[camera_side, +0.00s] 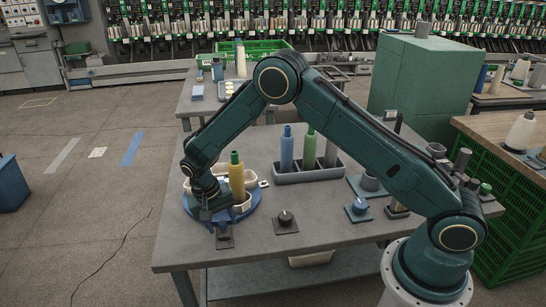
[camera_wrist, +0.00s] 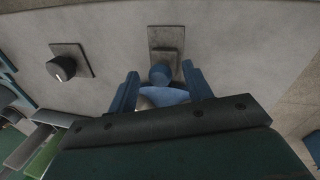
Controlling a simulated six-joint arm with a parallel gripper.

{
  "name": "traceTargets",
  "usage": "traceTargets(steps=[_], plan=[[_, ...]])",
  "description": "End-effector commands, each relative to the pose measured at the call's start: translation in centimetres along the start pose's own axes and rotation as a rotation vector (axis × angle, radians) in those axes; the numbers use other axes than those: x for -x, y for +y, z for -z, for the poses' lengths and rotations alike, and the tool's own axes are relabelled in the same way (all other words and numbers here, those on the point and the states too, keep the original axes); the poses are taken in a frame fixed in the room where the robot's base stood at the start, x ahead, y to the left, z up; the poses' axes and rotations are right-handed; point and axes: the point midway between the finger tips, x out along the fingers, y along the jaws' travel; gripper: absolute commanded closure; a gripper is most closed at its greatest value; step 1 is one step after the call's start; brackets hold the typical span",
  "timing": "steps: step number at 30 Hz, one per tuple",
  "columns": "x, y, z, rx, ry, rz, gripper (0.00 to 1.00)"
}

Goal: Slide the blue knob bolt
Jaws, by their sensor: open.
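The blue knob (camera_wrist: 160,74) of the bolt stands at the near end of a small grey plate (camera_wrist: 165,36) in the wrist view. My gripper (camera_wrist: 160,70) is open, with one blue finger on each side of the knob and a visible gap on both sides. In the side view my gripper (camera_side: 208,214) points down at the front rim of the blue turntable (camera_side: 250,222). The bolt's plate (camera_side: 225,240) shows just in front of it there, and the knob itself is hidden or cannot be made out.
A black knob on a square plate (camera_side: 285,221) stands to the right, also in the wrist view (camera_wrist: 62,68). A yellow bobbin (camera_side: 236,180) stands close behind my gripper. A grey rack (camera_side: 318,174) holds several bobbins. A blue dial (camera_side: 359,206) sits farther right.

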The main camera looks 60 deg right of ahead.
Motion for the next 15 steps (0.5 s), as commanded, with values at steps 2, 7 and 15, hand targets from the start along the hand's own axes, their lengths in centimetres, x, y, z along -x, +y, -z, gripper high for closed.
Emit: traceTargets(steps=[2,7,15], plan=[[-0.3,0.02,-0.01,0.0,-0.001,0.0,0.5],[-0.4,0.01,-0.01,0.0,0.0,0.0,0.5],[-0.36,0.0,-0.01,0.0,0.0,0.0,0.79]])
